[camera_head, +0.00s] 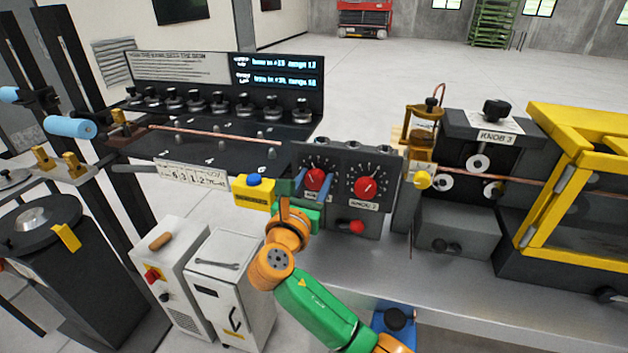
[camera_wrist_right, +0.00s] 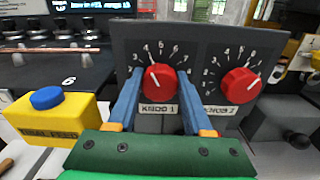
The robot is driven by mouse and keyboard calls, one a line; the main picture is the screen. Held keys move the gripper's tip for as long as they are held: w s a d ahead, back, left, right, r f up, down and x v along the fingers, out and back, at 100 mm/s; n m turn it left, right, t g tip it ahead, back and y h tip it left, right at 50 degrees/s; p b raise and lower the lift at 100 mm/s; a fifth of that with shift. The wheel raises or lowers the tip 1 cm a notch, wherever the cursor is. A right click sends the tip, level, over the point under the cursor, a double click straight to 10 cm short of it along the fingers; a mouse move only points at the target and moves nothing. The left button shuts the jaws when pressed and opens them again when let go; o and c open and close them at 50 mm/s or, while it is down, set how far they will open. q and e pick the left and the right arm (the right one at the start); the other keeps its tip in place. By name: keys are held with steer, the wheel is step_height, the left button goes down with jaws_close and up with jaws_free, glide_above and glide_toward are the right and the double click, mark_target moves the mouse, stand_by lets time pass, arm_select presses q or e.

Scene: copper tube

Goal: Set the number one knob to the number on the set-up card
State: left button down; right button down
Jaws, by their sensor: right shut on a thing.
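The number one knob (camera_wrist_right: 160,83) is red, on a dark panel above a label reading KNOB 1; it also shows in the head view (camera_head: 316,180). My right gripper (camera_wrist_right: 161,86) has its blue fingers on either side of this knob and is shut on it. The white pointer line on the knob slants up and left, roughly toward the 4; the exact reading is unsure. A white card strip (camera_head: 190,176) with a row of digits hangs on the bench front at left; its small print is hard to read. My left gripper is not in view.
A red knob labelled KNOB 2 (camera_wrist_right: 240,86) sits right of the first. A yellow box with a blue button (camera_wrist_right: 46,98) stands left of the panel. A yellow-framed guard (camera_head: 545,180) stands at right.

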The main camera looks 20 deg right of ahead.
steer(key=shift+m, duration=0.3)
steer(key=m, duration=0.3)
steer(key=shift+m, duration=0.4)
steer(key=m+b, duration=0.2)
steer(key=m, duration=0.3)
steer(key=shift+d+f+m, duration=0.1)
steer(key=shift+f+m, duration=0.05)
steer(key=shift+m, duration=0.55)
steer(key=shift+c, duration=1.5)
jaws_free()
steer(key=shift+s, duration=0.2)
